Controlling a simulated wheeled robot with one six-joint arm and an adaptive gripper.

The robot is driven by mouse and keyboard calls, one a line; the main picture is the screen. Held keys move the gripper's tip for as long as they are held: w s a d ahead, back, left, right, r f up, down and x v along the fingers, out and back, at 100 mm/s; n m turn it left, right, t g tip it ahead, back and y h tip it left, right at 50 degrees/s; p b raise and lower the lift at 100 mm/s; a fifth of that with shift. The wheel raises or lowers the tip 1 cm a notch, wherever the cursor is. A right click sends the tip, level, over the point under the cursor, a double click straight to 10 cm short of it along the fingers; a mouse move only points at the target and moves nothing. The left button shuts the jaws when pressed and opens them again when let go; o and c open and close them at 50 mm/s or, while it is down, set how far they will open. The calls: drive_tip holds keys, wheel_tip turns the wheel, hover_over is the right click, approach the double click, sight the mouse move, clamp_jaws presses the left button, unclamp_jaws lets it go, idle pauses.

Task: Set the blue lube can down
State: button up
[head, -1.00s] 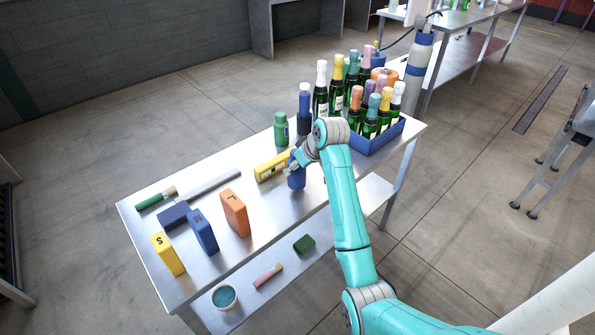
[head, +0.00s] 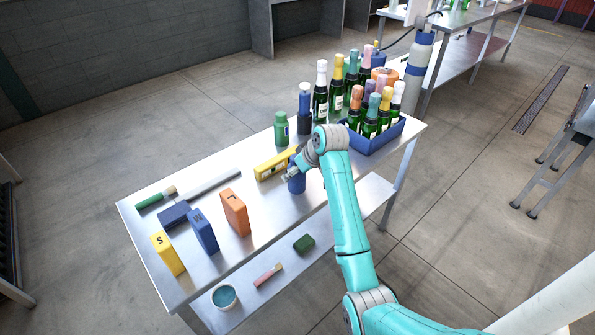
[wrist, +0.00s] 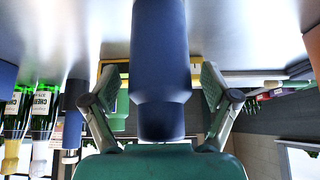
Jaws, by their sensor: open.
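The blue lube can (head: 297,183) stands upright on the metal table near its front edge, in the head view. In the wrist view the blue can (wrist: 159,60) fills the middle, its bottom against the tabletop. My gripper (head: 288,175) is at the can, and my arm hides part of it. In the wrist view my gripper (wrist: 160,88) has one finger on each side of the can, with gaps between fingers and can. It is open.
A yellow box (head: 273,165) lies just behind the can, and a green can (head: 281,130) stands farther back. A blue crate of bottles (head: 377,142) is to the right. An orange block (head: 234,213), a blue block (head: 203,231) and a yellow block (head: 168,254) stand to the left.

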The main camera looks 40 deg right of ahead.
sight(291, 221)
drive_tip(key=v, duration=1.2)
